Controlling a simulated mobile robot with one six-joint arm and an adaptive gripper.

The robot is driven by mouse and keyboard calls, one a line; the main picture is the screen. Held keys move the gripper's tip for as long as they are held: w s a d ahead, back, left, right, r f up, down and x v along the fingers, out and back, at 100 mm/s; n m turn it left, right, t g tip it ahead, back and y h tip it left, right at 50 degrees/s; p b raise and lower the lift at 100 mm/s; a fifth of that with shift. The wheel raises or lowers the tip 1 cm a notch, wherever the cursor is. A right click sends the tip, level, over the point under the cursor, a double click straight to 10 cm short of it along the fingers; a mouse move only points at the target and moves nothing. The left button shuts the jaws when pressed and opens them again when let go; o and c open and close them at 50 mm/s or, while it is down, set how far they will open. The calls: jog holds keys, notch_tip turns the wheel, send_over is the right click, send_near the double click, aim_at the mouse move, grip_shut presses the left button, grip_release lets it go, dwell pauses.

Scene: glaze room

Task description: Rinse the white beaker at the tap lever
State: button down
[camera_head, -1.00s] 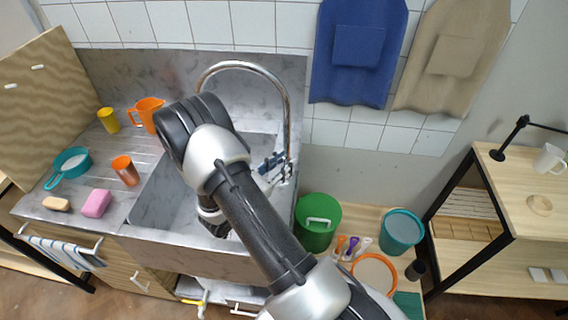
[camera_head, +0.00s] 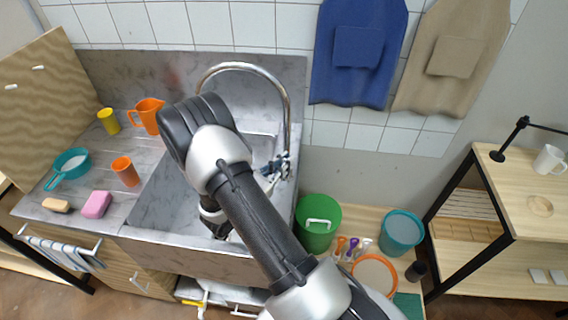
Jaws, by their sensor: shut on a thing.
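My gripper (camera_head: 277,166) shows in part beyond my arm, at the foot of the curved metal tap (camera_head: 287,112) on the right side of the sink. Its fingers are closed at the tap lever, which is small and mostly covered by them. My arm crosses over the sink and hides its middle, the area under the spout and part of the wrist. I cannot make out the white beaker; it may be hidden behind my arm.
A yellow cup (camera_head: 108,121), orange jug (camera_head: 148,115), orange cup (camera_head: 125,171), teal pan (camera_head: 70,166) and pink sponge (camera_head: 96,204) stand left of the sink (camera_head: 160,215). A green bucket (camera_head: 317,226) and teal bucket (camera_head: 401,232) stand right. A white mug (camera_head: 548,159) is on the far-right shelf.

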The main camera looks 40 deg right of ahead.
jog(key=shift+f, duration=0.1)
dwell(0.3)
jog(key=shift+w+a+f+n+b, duration=0.1)
jog(key=shift+w+a+n+b, duration=0.15)
jog(key=shift+n+b, duration=0.15)
jog(key=shift+w+a+h, duration=0.15)
jog(key=shift+w+h, duration=0.05)
jog(key=shift+h, duration=0.2)
jog(key=c, duration=1.7)
grip_release()
jog(key=s+a, duration=0.1)
jog(key=a, duration=1.1)
jog(key=shift+s+f, duration=0.25)
jog(key=shift+f, duration=0.05)
